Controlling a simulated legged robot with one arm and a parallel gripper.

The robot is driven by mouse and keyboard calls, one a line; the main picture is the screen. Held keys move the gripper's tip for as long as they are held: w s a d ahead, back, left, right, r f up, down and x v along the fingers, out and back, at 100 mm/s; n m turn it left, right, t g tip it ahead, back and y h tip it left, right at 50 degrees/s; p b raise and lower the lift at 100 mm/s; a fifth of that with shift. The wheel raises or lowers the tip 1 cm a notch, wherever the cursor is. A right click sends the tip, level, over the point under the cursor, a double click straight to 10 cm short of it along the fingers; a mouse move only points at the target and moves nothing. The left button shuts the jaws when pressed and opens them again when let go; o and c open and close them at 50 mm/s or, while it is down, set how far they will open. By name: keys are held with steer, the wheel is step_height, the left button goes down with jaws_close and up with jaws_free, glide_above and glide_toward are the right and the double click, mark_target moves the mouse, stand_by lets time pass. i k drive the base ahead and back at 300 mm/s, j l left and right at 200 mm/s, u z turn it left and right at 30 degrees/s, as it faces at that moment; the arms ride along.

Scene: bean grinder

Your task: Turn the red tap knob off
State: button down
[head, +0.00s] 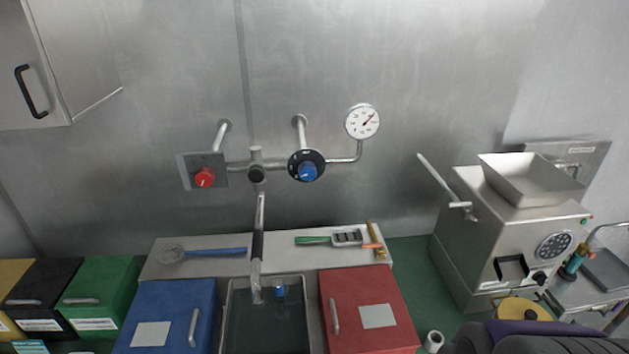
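The red tap knob (205,177) sits on a square metal plate (189,163) on the wall, left of the tap's centre. A small light mark shows on the knob, but its exact setting is too small to read. The blue knob (307,171) with a black dial is to its right on the same pipework. The tap spout (259,240) hangs down over the sink (240,325). I cannot tell whether water is running. My gripper is not in view; only a dark, purple-edged part, probably mine, shows at the bottom right.
A pressure gauge (362,121) tops the pipe at right. Blue (165,308) and red (385,290) boxes flank the sink. A metal grinder (500,240) stands at right. The wall around the red knob is clear.

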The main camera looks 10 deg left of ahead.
mark_target(204, 177)
steer(key=u, duration=1.25)
